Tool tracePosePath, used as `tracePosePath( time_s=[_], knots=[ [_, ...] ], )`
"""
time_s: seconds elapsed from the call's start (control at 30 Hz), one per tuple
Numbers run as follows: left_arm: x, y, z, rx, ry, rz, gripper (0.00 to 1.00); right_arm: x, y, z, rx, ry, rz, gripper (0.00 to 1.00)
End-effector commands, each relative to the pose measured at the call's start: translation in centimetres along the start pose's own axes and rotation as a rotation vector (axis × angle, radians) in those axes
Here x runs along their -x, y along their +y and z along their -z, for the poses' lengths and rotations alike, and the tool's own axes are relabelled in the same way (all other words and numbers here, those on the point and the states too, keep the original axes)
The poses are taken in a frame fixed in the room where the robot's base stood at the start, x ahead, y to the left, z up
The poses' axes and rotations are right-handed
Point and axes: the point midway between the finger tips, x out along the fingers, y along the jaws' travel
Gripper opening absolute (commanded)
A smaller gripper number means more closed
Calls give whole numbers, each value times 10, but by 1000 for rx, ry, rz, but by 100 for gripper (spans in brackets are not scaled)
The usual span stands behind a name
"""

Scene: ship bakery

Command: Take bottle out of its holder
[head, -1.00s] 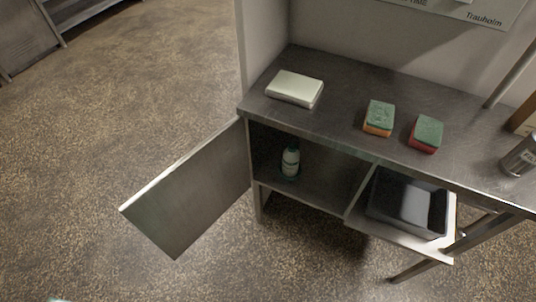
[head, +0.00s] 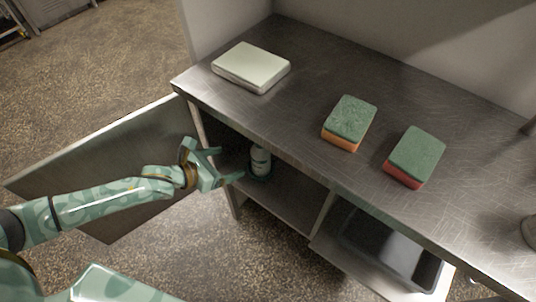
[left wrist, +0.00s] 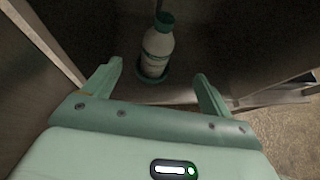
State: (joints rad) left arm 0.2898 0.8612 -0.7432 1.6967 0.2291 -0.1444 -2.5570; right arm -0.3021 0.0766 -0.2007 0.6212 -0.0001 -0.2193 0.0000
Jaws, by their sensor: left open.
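A white bottle (head: 260,161) with a green cap and label stands upright on the shelf inside the open cabinet. In the left wrist view the bottle (left wrist: 157,47) sits in a round green holder (left wrist: 152,75) at its base. My left gripper (head: 230,163) is open at the cabinet opening, just left of the bottle. In the left wrist view its two fingers (left wrist: 158,80) are spread, with the bottle ahead between them and not gripped. My right gripper is not in view.
The open cabinet door (head: 110,160) stands left, behind my left arm. The steel counter (head: 300,100) overhangs the shelf, bearing a white block (head: 250,68) and two sponges (head: 349,122) (head: 415,157). A dark bin (head: 390,250) sits lower right.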

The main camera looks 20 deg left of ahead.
Motion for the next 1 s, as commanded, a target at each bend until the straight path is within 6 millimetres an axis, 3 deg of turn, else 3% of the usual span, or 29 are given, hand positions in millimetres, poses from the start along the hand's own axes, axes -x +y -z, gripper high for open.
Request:
tracePosePath(
  time_s=[0.2, 0.3, 0.4, 0.63, 0.8, 1.0],
  knots=[
    [-54, 0, 6, -5, 1, 3, 84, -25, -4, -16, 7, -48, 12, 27],
    [-77, 0, 7, -5, 3, 3, 84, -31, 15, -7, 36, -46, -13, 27],
    [-94, 0, 6, -5, 2, 2, 84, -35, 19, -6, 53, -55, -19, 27],
    [-113, 0, 5, -5, 1, 1, 84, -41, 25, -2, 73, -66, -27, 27],
    [-143, 1, 16, -1, 4, 2, 84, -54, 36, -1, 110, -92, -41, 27],
    [-158, 1, 10, -6, 0, 1, 84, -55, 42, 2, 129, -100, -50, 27]
  ],
)
